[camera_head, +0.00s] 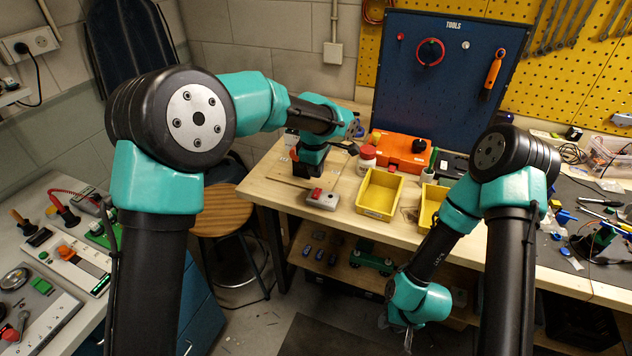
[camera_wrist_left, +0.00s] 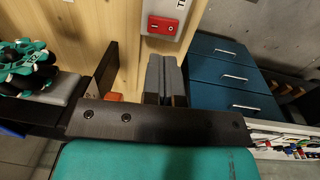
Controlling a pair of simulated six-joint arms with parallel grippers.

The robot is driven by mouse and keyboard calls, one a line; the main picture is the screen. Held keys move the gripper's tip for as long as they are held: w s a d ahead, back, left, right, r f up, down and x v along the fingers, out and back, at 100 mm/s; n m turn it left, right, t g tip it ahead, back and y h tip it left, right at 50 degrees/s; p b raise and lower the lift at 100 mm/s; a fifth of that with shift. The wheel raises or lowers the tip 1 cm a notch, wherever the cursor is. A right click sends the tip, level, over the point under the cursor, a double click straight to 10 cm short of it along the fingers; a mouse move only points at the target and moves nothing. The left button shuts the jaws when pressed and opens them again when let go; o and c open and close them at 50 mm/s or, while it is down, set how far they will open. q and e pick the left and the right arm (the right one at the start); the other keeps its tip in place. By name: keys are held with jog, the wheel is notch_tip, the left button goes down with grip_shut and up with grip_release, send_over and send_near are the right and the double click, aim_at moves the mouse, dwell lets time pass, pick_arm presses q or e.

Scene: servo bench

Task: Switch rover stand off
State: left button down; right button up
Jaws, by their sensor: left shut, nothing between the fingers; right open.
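A grey switch box with a red rocker (camera_head: 322,198) sits near the bench's front edge. In the left wrist view the red rocker (camera_wrist_left: 163,26) shows two white marks, and which side is pressed I cannot tell. My left gripper (camera_wrist_left: 164,60) is shut and empty, its grey fingertips close to the box, contact unclear. In the head view its arm hides most of it. A teal and black wheeled thing (camera_wrist_left: 26,68), seemingly the rover, is at left in the wrist view, partly cut off. My right gripper (camera_head: 408,328) hangs low in front of the bench, its fingers faint.
Yellow bins (camera_head: 378,194) stand right of the switch box. An orange case (camera_head: 404,152) and a red-white jar (camera_head: 367,158) are behind them. A wooden stool (camera_head: 222,212) is left of the bench. Blue drawers (camera_wrist_left: 222,75) show at right in the wrist view.

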pick_arm(q)
notch_tip(320, 180, up, 7)
jog(key=shift+s, duration=0.25)
jog(key=shift+a, duration=0.1)
